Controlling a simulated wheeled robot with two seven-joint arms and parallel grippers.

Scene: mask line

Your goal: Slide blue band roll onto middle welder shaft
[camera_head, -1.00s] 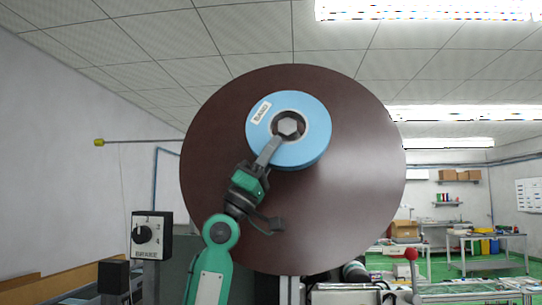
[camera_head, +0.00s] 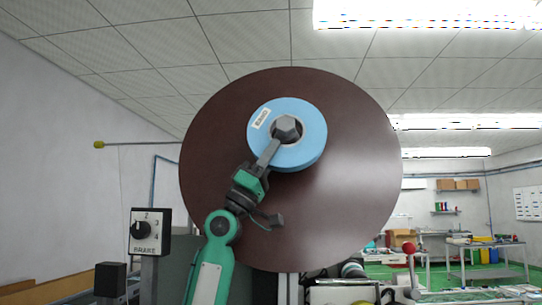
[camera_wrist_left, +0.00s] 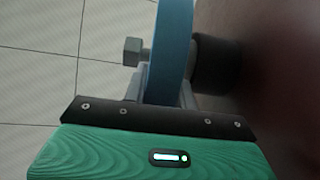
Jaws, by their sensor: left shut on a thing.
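The blue band roll (camera_head: 310,132) is a light blue ring with a white label, in front of a large brown disc (camera_head: 350,200). A grey hex-ended shaft (camera_head: 286,128) passes through its hole, and the hex end stands out in front. My left gripper (camera_head: 270,152) is shut on the roll at its lower left side. In the left wrist view the roll (camera_wrist_left: 172,45) is edge-on between the fingers, with the hex end (camera_wrist_left: 132,52) on one side and a dark hub (camera_wrist_left: 218,65) by the disc on the other. My right gripper is not in view.
A brake switch box (camera_head: 150,232) stands at the lower left. A thin rod with a yellow tip (camera_head: 99,145) reaches out left of the disc. A lever with a red knob (camera_head: 409,249) is at the lower right. Workbenches (camera_head: 485,243) stand far behind.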

